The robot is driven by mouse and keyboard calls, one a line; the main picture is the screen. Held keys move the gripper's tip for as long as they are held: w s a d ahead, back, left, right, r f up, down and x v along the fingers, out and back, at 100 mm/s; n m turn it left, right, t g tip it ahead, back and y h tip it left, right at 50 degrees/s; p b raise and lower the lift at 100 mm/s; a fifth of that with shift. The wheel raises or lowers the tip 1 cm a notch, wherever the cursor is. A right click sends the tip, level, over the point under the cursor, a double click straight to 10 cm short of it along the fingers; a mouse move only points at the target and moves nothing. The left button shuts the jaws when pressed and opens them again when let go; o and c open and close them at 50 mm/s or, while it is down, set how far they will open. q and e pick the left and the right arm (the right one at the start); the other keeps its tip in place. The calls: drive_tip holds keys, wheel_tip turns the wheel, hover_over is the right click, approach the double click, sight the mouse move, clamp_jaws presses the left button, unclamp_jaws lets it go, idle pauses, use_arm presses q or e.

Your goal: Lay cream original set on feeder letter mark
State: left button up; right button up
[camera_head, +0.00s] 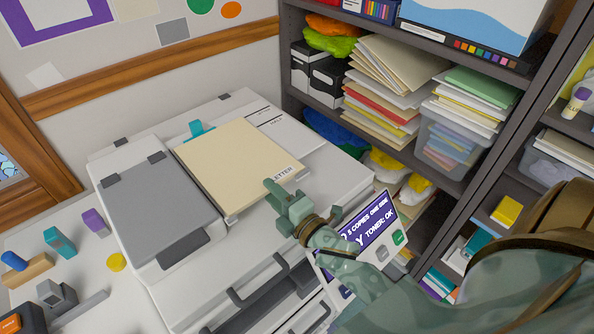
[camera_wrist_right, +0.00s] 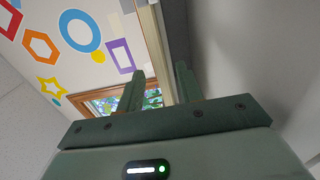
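The cream original set (camera_head: 235,160) lies flat on top of the copier's feeder (camera_head: 295,140), right of the grey panel. Its near right edge is beside a label reading LETTER (camera_head: 283,172). My right gripper (camera_head: 278,195) is at the set's near right corner. In the right wrist view my right gripper (camera_wrist_right: 160,90) has its two fingers apart. A cream edge (camera_wrist_right: 150,40) and a grey surface show beyond and between them; I cannot tell whether a finger touches the set. My left gripper is not in view.
The copier's grey panel (camera_head: 160,200) is left of the set. A display panel (camera_head: 370,235) stands at the near right, beside my right arm. Shelves with paper stacks (camera_head: 385,75) and a clear bin (camera_head: 455,140) stand behind on the right. Small blocks (camera_head: 60,240) lie at the left.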

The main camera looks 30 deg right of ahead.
drive_tip(key=s+d+b, duration=0.2)
drive_tip(key=s, duration=1.3)
drive_tip(key=shift+b, duration=0.3)
drive_tip(key=shift+s, duration=0.1)
